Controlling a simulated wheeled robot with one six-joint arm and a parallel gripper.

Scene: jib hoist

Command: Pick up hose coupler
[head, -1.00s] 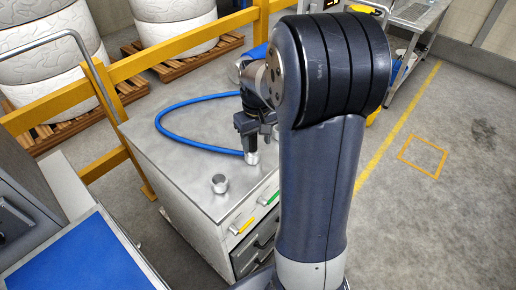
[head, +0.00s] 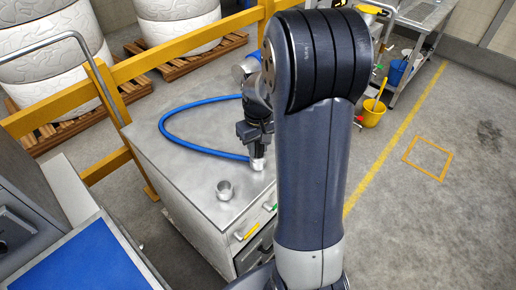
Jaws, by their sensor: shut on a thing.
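The hose coupler (head: 258,164) is a small silvery cylinder at the near end of the blue hose (head: 170,113), close to the right edge of the cabinet top. My gripper (head: 257,148) points down over it and is shut on it. The coupler looks upright, at or just above the surface; I cannot tell which. My upper arm hides part of the wrist and the cabinet's right side. The hose loops left and back across the top.
A silvery round fitting (head: 224,190) stands on the metal cabinet top (head: 180,170), left of and nearer than my gripper. A yellow rail (head: 150,62) runs behind. A blue-topped surface (head: 85,262) is at near left. A yellow bucket (head: 372,113) stands on the floor at right.

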